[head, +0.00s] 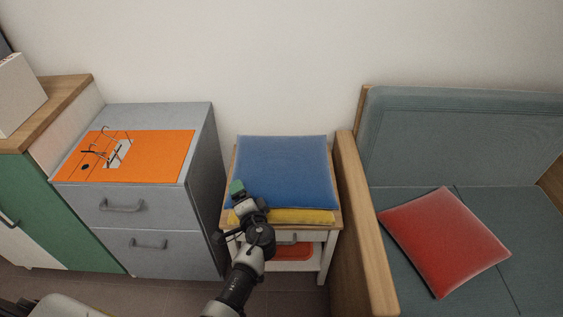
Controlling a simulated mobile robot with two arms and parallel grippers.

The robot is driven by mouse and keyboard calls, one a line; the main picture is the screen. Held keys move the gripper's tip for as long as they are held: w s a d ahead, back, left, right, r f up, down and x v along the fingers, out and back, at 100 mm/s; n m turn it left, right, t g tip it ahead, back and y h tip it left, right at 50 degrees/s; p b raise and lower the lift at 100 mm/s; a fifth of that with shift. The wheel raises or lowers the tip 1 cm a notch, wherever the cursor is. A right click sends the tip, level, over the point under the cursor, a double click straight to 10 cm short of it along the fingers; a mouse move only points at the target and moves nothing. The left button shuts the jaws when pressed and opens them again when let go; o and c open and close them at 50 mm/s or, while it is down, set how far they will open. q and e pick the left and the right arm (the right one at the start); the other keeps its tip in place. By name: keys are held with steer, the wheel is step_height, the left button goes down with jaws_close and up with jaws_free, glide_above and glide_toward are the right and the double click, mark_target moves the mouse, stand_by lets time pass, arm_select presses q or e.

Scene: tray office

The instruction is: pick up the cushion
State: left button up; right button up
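A blue cushion (285,170) lies on a small wooden-topped side table (338,222) in the middle of the head view. A flat yellow thing (300,216) shows along the table's front, at the blue cushion's near edge. A red cushion (444,240) lies on the seat of the grey-green sofa at right. My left gripper (240,194) is over the front left corner of the side table, at the blue cushion's near left corner. Whether it touches the cushion, and how far its fingers are apart, I cannot tell. My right gripper is out of view.
The sofa's wooden armrest (362,225) rises right beside the side table. A grey drawer cabinet (150,215) with an orange mat (170,160) and small dark items stands at left. An orange thing (292,252) sits on the table's lower shelf. Wall is behind.

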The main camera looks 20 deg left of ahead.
arm_select(q)
steer(key=c, duration=0.4)
steer(key=shift+o, duration=0.2)
steer(key=shift+r, duration=0.25)
step_height(320, 180, up, 5)
steer(key=shift+r+p, duration=0.1)
steer(key=shift+p, duration=0.8)
step_height(320, 180, up, 4)
steer(key=shift+f+p, duration=0.1)
steer(key=shift+p, duration=0.35)
steer(key=shift+r, duration=0.35)
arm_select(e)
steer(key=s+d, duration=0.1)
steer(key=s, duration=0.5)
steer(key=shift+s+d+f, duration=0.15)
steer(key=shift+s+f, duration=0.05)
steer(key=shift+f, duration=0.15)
